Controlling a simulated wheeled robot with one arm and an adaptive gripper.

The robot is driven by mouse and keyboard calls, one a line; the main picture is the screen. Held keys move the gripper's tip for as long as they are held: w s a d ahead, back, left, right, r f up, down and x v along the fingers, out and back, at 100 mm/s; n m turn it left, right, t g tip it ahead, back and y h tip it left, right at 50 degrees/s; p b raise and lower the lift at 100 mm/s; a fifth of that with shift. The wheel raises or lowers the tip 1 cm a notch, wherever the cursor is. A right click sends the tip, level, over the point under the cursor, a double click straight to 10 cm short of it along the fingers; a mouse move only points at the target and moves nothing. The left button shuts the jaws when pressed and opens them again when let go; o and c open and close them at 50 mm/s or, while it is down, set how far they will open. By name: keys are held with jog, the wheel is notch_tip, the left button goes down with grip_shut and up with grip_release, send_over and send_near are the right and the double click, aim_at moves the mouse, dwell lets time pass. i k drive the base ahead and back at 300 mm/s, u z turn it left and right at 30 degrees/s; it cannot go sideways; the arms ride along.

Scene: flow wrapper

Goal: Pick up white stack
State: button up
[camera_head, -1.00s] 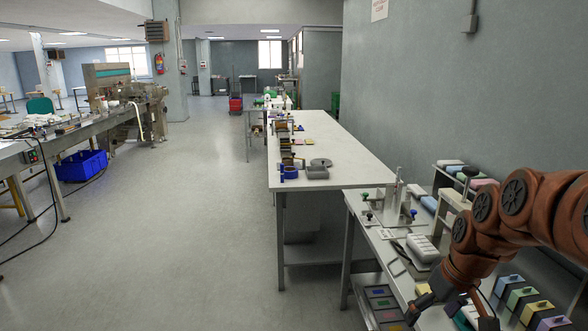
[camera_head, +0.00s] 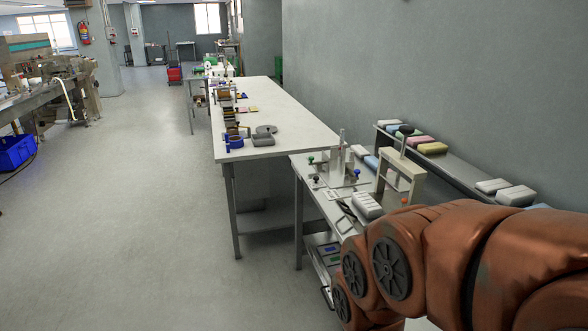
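A white ribbed block that looks like a stack (camera_head: 367,205) lies on the near workbench (camera_head: 327,203), just left of my arm. Two more white blocks, a left one (camera_head: 492,186) and a right one (camera_head: 515,195), lie on the raised shelf along the wall. I cannot tell from this view which of these is the white stack. My orange-brown arm fills the lower right and hides much of the bench. My gripper is out of view.
A metal fixture with an upright post (camera_head: 341,165) and a beige frame (camera_head: 402,170) stand on the bench. Coloured blocks, including a yellow one (camera_head: 433,148), line the shelf. A long white table (camera_head: 290,130) stands beyond. The floor (camera_head: 130,220) at left is clear.

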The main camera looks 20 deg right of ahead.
aim_at(370, 208)
jog(key=i, duration=1.1)
